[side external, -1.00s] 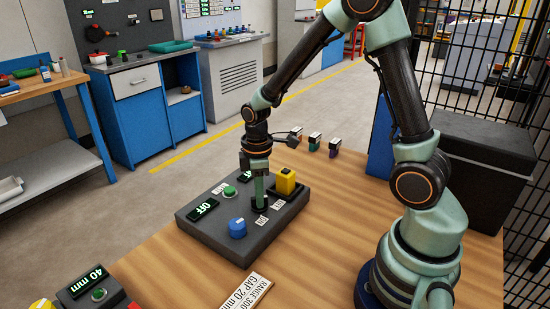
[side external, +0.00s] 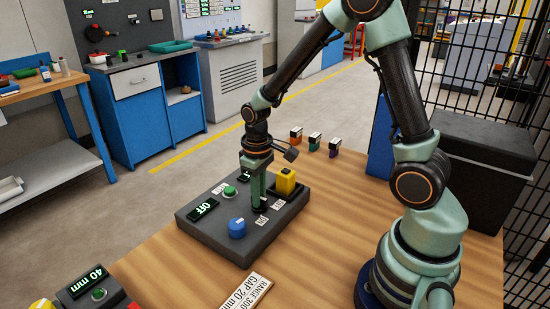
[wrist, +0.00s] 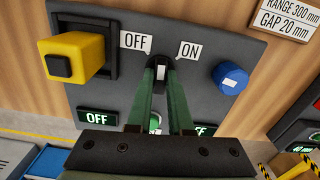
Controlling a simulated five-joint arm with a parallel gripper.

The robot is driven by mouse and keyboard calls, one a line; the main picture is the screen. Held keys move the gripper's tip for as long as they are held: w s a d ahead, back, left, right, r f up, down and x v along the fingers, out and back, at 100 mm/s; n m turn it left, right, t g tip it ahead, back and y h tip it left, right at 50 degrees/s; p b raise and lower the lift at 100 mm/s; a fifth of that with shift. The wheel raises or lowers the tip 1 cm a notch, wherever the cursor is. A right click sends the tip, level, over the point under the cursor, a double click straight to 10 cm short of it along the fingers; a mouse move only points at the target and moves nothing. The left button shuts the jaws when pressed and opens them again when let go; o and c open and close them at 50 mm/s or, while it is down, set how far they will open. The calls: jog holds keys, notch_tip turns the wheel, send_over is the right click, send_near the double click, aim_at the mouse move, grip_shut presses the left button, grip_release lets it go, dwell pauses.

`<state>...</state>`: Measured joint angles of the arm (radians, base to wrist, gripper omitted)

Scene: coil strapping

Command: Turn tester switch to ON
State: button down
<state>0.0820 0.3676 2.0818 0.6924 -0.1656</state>
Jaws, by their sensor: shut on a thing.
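The dark tester panel (side external: 213,233) lies on the wooden table. My gripper (side external: 259,206) points down onto it, its fingers shut on the tester switch (wrist: 160,72). The fingers hide most of the switch. In the wrist view my gripper (wrist: 160,64) sits between the OFF label (wrist: 136,42) and the ON label (wrist: 190,50). I cannot tell which label the switch points to. A panel display (wrist: 97,118) reads OFF, and a second display (wrist: 203,130), partly covered, also reads OFF.
A yellow block (side external: 285,180) in a dark holder and a blue knob (side external: 237,228) stand close on either side of my fingers. A green button (side external: 229,191) is on the panel. A "40 mm" display box (side external: 88,282) and a sign (side external: 246,292) lie in front.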

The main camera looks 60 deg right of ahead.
jog(key=m, duration=0.5)
jog(key=shift+m, duration=0.3)
jog(key=shift+r+m, duration=0.1)
jog(key=shift+m, duration=2.1)
jog(key=c, duration=0.8)
grip_release()
notch_tip(320, 180, up, 12)
